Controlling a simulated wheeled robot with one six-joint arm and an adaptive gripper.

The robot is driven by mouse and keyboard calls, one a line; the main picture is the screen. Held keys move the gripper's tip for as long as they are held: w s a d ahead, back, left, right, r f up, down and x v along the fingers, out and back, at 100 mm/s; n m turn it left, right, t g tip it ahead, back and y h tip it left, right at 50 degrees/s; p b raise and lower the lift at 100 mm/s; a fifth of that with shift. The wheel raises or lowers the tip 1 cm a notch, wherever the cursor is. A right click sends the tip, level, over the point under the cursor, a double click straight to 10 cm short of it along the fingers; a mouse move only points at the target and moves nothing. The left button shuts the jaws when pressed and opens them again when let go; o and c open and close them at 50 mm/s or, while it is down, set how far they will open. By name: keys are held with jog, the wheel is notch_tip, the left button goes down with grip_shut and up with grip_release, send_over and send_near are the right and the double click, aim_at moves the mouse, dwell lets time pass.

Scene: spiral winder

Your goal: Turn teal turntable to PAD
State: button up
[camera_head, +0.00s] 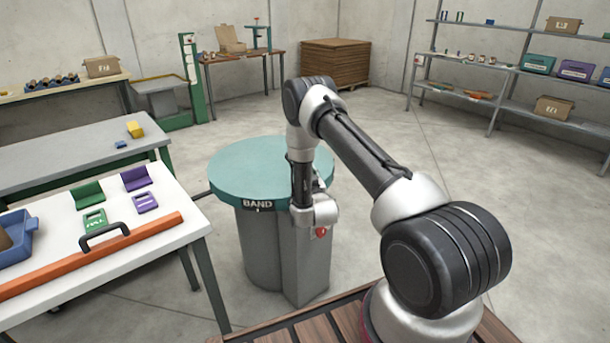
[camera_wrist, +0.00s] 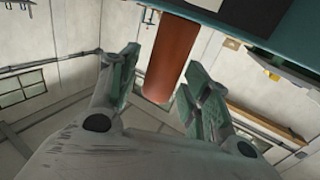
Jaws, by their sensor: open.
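A bit of red (camera_head: 321,232) shows just below my wrist. In the wrist view, a red-brown cylindrical handle (camera_wrist: 170,55) lies between the fingers of my gripper (camera_wrist: 160,72). The green-padded fingers are open, one on each side, with gaps visible.
A white table (camera_head: 130,258) at left holds green and purple brackets, an orange bar with a dark handle (camera_head: 104,235) and a blue bin (camera_head: 15,238). A grey bench (camera_head: 60,158) stands behind it. Shelves (camera_head: 500,65) stand at the back right. The floor right of the turntable is clear.

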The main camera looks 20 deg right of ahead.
jog(key=s+a, duration=0.1)
jog(key=s, duration=1)
jog(key=shift+s+a, duration=0.25)
jog(key=shift+s, duration=0.05)
